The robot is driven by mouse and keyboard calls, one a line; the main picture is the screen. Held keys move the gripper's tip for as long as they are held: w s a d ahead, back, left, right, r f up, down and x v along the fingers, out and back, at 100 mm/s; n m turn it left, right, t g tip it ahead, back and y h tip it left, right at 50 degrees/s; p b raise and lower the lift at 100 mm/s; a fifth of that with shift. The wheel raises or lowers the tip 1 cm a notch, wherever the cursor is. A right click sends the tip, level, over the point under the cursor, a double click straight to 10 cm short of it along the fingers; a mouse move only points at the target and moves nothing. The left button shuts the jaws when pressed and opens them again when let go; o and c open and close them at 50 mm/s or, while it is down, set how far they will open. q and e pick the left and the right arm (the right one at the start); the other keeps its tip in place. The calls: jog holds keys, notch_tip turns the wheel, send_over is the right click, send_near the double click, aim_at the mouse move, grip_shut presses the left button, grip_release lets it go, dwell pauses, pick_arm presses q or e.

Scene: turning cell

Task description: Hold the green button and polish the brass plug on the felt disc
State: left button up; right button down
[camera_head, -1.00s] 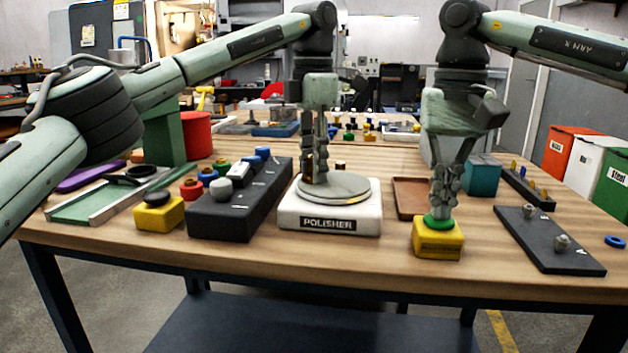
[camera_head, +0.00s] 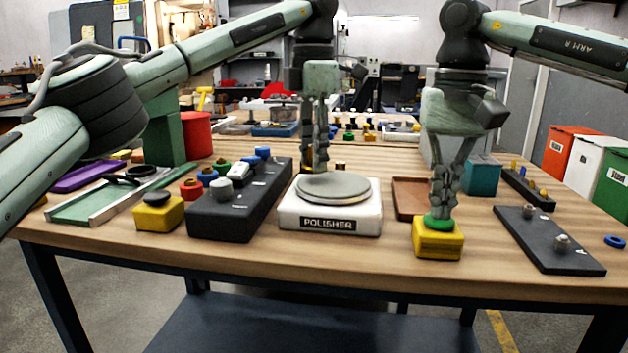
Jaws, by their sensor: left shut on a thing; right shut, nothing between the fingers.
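My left gripper (camera_head: 319,166) is shut on the brass plug (camera_head: 308,158), a small brass patch showing at the left of the fingers, which mostly hide it. It is over the back edge of the grey felt disc (camera_head: 334,186) on the white polisher (camera_head: 290,219); the disc's top is clear of it, and I cannot tell the exact gap. My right gripper (camera_head: 440,212) is shut and empty, pointing down with its fingertips on the green button (camera_head: 432,223) on top of a yellow box (camera_head: 438,243).
The front table strip is clear.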

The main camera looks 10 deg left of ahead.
pick_arm(q)
jog(key=shift+r, duration=2.1)
pick_arm(e)
jog(key=shift+f, duration=0.1)
notch_tip(320, 180, up, 2)
jog(key=shift+w, duration=0.1)
jog(key=shift+r, duration=2.55)
